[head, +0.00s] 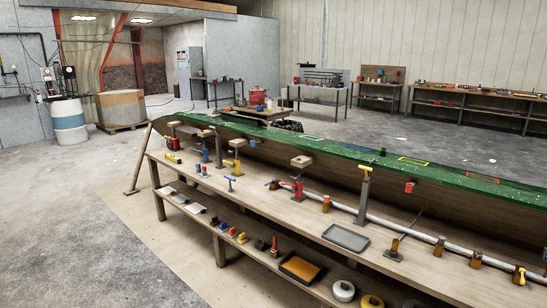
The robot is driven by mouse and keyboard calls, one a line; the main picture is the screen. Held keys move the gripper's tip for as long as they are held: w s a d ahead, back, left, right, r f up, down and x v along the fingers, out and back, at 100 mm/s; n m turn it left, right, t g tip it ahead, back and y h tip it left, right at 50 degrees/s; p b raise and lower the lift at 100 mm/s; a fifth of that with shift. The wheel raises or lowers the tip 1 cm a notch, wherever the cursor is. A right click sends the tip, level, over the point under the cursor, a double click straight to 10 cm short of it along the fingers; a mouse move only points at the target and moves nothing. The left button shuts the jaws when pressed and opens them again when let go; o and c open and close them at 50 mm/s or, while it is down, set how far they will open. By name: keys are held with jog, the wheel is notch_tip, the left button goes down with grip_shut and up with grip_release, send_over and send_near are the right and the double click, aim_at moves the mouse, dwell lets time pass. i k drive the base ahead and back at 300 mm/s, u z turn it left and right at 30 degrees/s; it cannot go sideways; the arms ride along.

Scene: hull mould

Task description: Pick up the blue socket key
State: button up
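A small T-shaped tool with a blue crossbar, which looks like the blue socket key (229,179), stands upright on the wooden bench (262,202), left of the middle of the head view. It is small in the picture, so its lower end is hard to make out. A yellow clamp (235,165) stands just behind it, and small red and blue pieces (201,170) lie to its left. My gripper is not in view.
The long green hull mould (330,150) runs behind the bench. A red clamp (298,187), a grey post with a yellow T-handle (364,190), a pipe (400,228) and a grey tray (346,238) are farther right. A lower shelf holds several items. Floor (120,245) at left is clear.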

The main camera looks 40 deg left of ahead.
aim_at(231, 179)
jog(key=u, duration=0.65)
jog(key=i, duration=0.9)
jog(key=u, duration=0.75)
